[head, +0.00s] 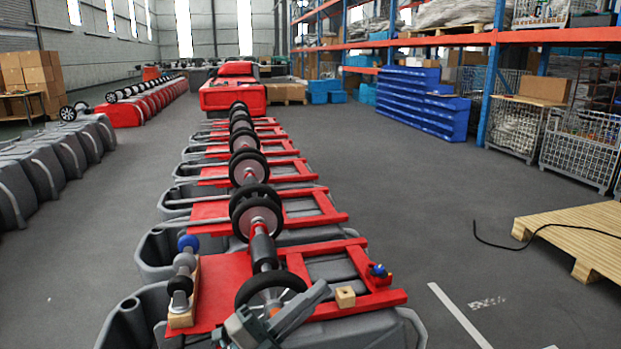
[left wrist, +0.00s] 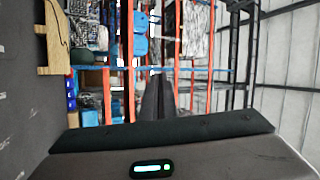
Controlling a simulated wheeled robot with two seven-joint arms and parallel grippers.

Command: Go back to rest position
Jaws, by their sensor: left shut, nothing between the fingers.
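My left gripper (head: 314,294) is at the bottom middle of the head view, over the nearest scrubber tank (head: 330,334). Its fingers point up and to the right. In the left wrist view its two dark fingers (left wrist: 159,92) are together, with nothing between them. The nearest tank carries a red frame (head: 222,290) and a black wheel (head: 271,284), partly behind the gripper. A small wooden block (head: 345,297) sits on the frame just right of the fingertips, apparently apart from them. My right gripper is in neither view.
A wooden holder with a blue-topped part (head: 187,244) stands left of the gripper. A blue knob (head: 378,271) sits at the frame's right. More tanks run backward in a row. A wooden pallet (head: 583,232) lies at right. Grey floor between is clear.

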